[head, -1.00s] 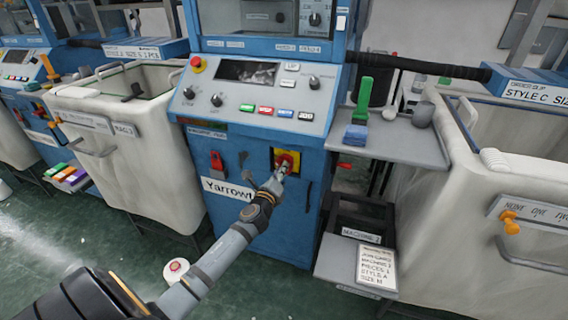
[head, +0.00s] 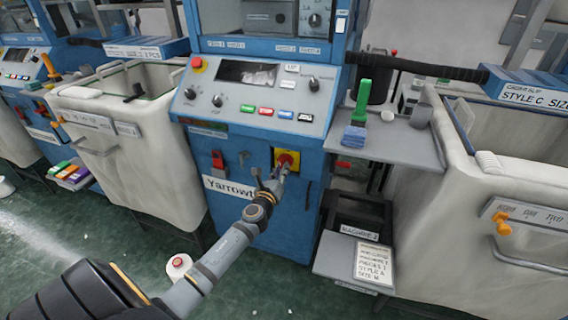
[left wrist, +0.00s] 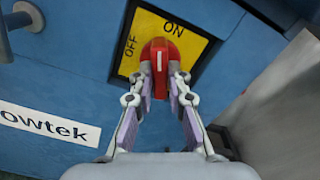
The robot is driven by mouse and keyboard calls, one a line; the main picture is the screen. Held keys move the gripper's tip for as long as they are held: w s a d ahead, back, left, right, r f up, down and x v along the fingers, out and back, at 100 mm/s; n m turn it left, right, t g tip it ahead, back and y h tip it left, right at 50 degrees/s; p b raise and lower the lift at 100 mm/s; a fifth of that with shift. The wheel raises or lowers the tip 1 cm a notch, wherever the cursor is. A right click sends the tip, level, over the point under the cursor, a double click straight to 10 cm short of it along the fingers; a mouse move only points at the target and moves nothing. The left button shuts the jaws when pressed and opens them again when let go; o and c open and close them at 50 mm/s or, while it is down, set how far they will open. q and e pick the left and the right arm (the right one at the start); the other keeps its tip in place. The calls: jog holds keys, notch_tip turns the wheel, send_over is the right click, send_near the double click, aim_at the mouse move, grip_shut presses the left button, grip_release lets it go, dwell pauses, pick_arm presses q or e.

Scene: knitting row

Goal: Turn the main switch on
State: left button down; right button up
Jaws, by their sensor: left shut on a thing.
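The main switch is a red rotary knob (head: 286,159) on a yellow plate (left wrist: 196,45) on the blue front of the knitting machine. In the left wrist view, the knob (left wrist: 160,52) has a white line pointing upward in the picture, between the words OFF on the left and ON on the upper right. My left gripper (left wrist: 160,82) is shut on the knob, one finger on each side of it. In the head view, the left gripper (head: 280,174) reaches it from below and hides part of the plate. My right gripper is not in view.
A red lever switch (head: 218,160) and the Yarrowtek label are left of the knob. The control panel (head: 255,95) juts out above. A grey side shelf (head: 400,145) and a low document shelf (head: 350,265) stand to the right. Fabric bins (head: 135,150) flank the machine.

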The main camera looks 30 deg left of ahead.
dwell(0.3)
pick_arm(q)
jog(key=m+p, duration=0.1)
jog(key=m, duration=0.2)
jog(key=shift+r, duration=0.1)
jog(key=shift+m+p, duration=0.4)
jog(key=shift+m, duration=0.4)
jog(key=c, duration=1.6)
grip_release()
jog(key=shift+o, duration=0.2)
jog(key=v, duration=0.6)
